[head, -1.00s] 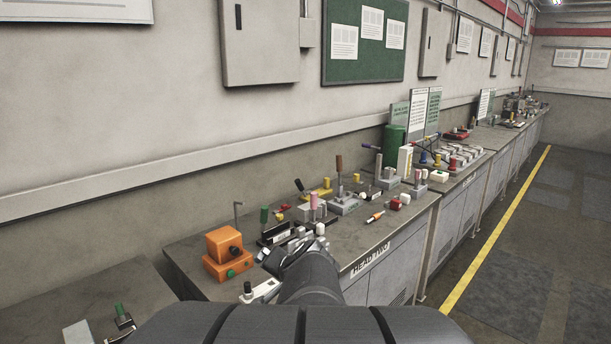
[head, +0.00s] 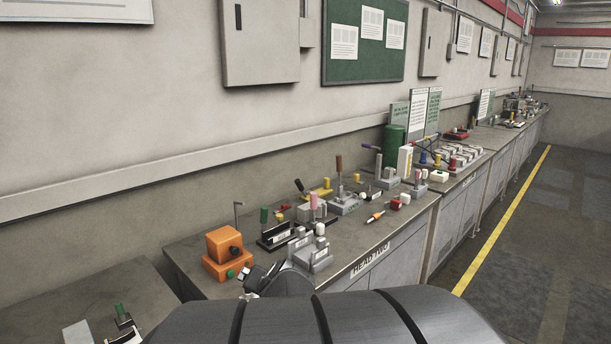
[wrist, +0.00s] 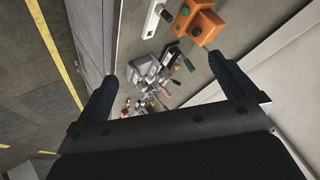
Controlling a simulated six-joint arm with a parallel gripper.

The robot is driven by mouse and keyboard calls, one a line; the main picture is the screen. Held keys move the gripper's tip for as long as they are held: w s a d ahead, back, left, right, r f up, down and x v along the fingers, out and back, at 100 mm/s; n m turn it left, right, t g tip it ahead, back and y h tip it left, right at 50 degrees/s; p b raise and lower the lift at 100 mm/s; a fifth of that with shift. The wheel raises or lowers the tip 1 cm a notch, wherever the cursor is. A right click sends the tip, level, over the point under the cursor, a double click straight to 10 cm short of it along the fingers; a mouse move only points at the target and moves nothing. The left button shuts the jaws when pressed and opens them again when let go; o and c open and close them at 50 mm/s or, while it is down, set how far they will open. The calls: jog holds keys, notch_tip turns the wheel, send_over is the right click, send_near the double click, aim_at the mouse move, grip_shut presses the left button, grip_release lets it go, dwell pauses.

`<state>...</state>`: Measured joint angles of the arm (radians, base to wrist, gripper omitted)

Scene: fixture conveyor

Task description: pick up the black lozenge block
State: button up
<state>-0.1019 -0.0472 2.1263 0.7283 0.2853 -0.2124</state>
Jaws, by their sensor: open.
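I cannot make out the black lozenge block for certain in either view; the small dark parts on the bench are too small to tell apart. A black holder with a white label (head: 278,238) stands on the bench right of the orange box (head: 228,250). A grey fixture (head: 313,260) stands in front of it. My gripper (head: 258,278) is low in the head view, close to the orange box and partly hidden by my arm. In the wrist view my gripper (wrist: 163,68) is open, its fingers wide apart with nothing between them at the tips.
The bench (head: 205,287) carries several small fixtures, a pink cylinder (head: 314,200), a green handle (head: 264,214) and an orange-tipped tool (head: 376,216). A white bar with a black knob (wrist: 158,17) shows in the wrist view. The wall runs behind; bare bench top lies near the front edge.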

jog(key=shift+c, duration=0.2)
jog(key=c, duration=0.6)
jog(key=shift+o, duration=0.2)
jog(key=s+a+f+n+g, duration=0.1)
jog(key=a+n+g, duration=0.35)
jog(key=a, duration=1.35)
jog(key=s+a+f+n+g, duration=0.2)
jog(key=a+n, duration=0.6)
jog(key=a, duration=1)
jog(key=shift+t, duration=0.25)
jog(key=x, duration=1.1)
jog(key=shift+w+d+f, duration=0.15)
jog(key=shift+w+f, duration=0.05)
jog(key=shift+f, duration=0.05)
jog(key=shift+w+x, duration=0.1)
jog(key=shift+x, duration=1.25)
jog(key=shift+w+x, duration=0.15)
jog(key=shift+x, duration=1.2)
